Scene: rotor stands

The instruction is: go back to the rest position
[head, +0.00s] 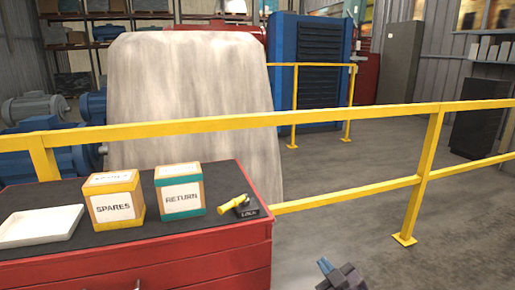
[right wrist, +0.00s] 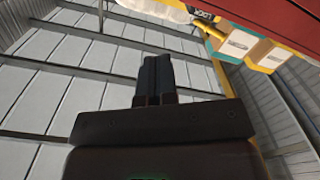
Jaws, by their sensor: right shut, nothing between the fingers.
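My right gripper (head: 325,265) shows at the bottom edge of the head view, right of the red cabinet (head: 150,265) and apart from it. In the right wrist view its two dark fingers (right wrist: 158,72) are together with nothing between them. My left gripper is in neither view. On the cabinet's dark top stand a yellow SPARES box (head: 113,207) and a teal RETURN box (head: 181,198). A yellow piece (head: 233,206) lies tilted on a small black block labelled LOCK (head: 247,212) near the right edge.
A white tray (head: 40,226) lies at the cabinet's left. A yellow railing (head: 350,113) crosses behind the cabinet. Beyond it are a pale draped bulk (head: 190,85) and a blue machine (head: 307,60). Grey floor (head: 340,225) right of the cabinet is clear.

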